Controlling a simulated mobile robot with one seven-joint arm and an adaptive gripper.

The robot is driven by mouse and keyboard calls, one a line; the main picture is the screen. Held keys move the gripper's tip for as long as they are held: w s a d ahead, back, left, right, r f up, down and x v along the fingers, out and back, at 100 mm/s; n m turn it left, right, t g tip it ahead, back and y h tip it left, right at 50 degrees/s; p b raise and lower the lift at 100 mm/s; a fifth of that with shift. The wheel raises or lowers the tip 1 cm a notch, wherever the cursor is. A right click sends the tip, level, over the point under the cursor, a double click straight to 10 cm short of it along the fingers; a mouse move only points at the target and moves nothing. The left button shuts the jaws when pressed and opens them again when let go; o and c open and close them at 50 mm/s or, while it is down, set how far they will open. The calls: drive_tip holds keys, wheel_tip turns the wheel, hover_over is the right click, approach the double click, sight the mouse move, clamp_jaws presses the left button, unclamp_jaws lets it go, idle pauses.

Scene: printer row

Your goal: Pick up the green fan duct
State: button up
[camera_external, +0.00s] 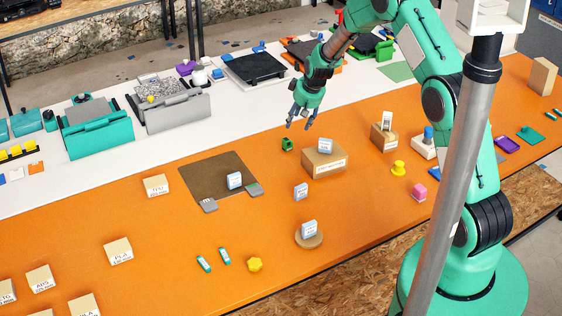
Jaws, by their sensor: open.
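A small green piece, which looks like the green fan duct (287,144), sits on the orange table (345,210) near its far edge, left of a cardboard box. A dark opening shows in it. My gripper (299,124) hangs from the arm just above and slightly right of the piece in the picture. Its fingers point down and are spread apart, with nothing between them. The gripper and the piece look apart; the exact height between them cannot be told from this view.
A cardboard box (324,162) with a white-blue item on top stands close right of the green piece. A smaller box (383,137) stands further right. A brown mat (215,172) lies to the left. Printers (171,104) line the white surface behind. Open orange table lies between the mat and the box.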

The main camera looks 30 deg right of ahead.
sight(289, 140)
drive_tip(key=x, duration=0.8)
drive_tip(key=shift+f, duration=0.15)
drive_tip(key=shift+w+f, duration=0.1)
drive_tip(key=shift+b+x, duration=0.3)
drive_tip(key=shift+x, duration=2.3)
drive_tip(key=shift+a, duration=0.2)
drive_tip(key=c, duration=0.8)
